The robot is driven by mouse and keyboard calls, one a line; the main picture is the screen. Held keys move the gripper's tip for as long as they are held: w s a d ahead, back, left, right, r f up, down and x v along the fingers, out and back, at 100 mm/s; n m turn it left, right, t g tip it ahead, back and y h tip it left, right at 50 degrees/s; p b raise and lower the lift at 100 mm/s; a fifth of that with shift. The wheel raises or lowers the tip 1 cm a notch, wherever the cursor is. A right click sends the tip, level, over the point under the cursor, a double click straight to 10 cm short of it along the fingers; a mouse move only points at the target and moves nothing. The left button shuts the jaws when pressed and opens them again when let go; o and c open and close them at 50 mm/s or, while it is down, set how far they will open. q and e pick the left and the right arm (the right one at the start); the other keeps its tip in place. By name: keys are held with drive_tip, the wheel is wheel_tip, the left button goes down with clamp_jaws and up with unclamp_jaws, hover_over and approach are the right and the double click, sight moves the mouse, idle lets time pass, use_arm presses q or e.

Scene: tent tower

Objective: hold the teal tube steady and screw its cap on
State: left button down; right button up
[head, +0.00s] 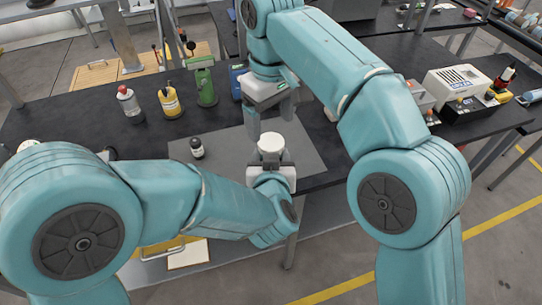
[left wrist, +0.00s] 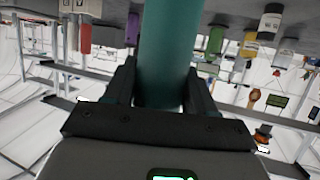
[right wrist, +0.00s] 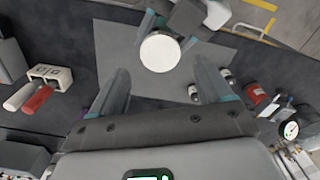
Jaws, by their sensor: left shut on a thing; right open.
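The teal tube (left wrist: 170,50) stands between the fingers of my left gripper (left wrist: 165,88), which is shut on it. In the head view my left gripper (head: 270,168) is near the table's front edge. The white cap (head: 271,143) shows just above it, and its round top faces the right wrist camera (right wrist: 160,52). The tube below the cap is mostly hidden in the head view. My right gripper (right wrist: 162,82) is open and empty, its fingers apart with the cap beyond the gap between them. I cannot tell how tightly the cap sits on the tube.
A grey mat (head: 228,150) lies on the dark table, with a small black bottle (head: 197,147) on its left part. A yellow bottle (head: 170,101), a green bottle (head: 205,84) and a grey bottle with a red top (head: 128,102) stand behind. A white device (head: 456,84) is at right.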

sight(271, 141)
drive_tip(key=shift+f, duration=2.6)
drive_tip(key=c, duration=1.1)
drive_tip(key=m, duration=1.4)
drive_tip(key=o, duration=1.2)
drive_tip(key=shift+r, duration=0.1)
